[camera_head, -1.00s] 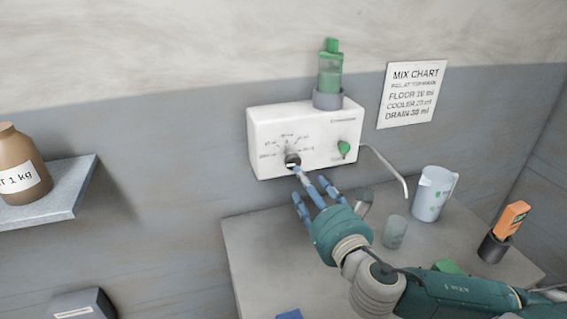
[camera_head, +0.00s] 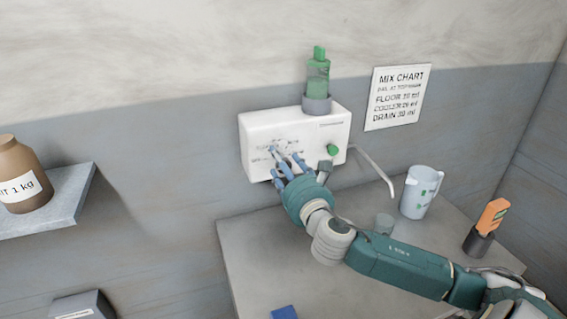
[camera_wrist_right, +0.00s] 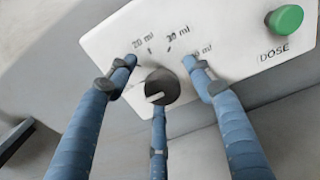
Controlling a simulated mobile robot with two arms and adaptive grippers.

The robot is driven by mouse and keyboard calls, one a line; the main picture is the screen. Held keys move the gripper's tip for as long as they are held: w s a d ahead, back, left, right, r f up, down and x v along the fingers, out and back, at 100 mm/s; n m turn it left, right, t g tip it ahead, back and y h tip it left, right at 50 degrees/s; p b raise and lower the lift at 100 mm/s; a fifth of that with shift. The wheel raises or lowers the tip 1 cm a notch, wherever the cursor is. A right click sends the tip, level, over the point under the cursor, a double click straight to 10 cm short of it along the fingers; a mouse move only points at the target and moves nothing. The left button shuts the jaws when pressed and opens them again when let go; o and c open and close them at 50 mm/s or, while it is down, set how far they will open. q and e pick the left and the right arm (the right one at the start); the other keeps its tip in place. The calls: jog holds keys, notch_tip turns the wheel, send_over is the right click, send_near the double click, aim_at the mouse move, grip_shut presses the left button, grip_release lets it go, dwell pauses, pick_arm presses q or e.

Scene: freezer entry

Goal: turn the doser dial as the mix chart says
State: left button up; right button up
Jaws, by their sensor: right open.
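The white doser box (camera_head: 320,133) is on the wall, with a green bottle (camera_head: 318,76) on top. Its dark round dial (camera_wrist_right: 161,88) shows in the right wrist view. The dial's white pointer mark aims to the lower left. Labels "20 ml" and "30 ml" read above it; another at right is partly covered by a finger. My right gripper (camera_wrist_right: 160,70) is open, its blue fingers spread around the dial. In the head view my right gripper (camera_head: 284,165) hides the dial. The mix chart (camera_head: 397,97) lists floor, cooler and drain; its figures are blurred. My left gripper is not in view.
A green dose button (camera_wrist_right: 285,19) sits right of the dial. A bent spout comes off the box. A clear jug (camera_head: 420,192), a small cup (camera_head: 383,223) and an orange device in a dark holder (camera_head: 478,243) stand on the grey table (camera_head: 255,262).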

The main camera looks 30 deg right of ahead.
jog(key=shift+f, duration=0.1)
jog(key=c, duration=1.2)
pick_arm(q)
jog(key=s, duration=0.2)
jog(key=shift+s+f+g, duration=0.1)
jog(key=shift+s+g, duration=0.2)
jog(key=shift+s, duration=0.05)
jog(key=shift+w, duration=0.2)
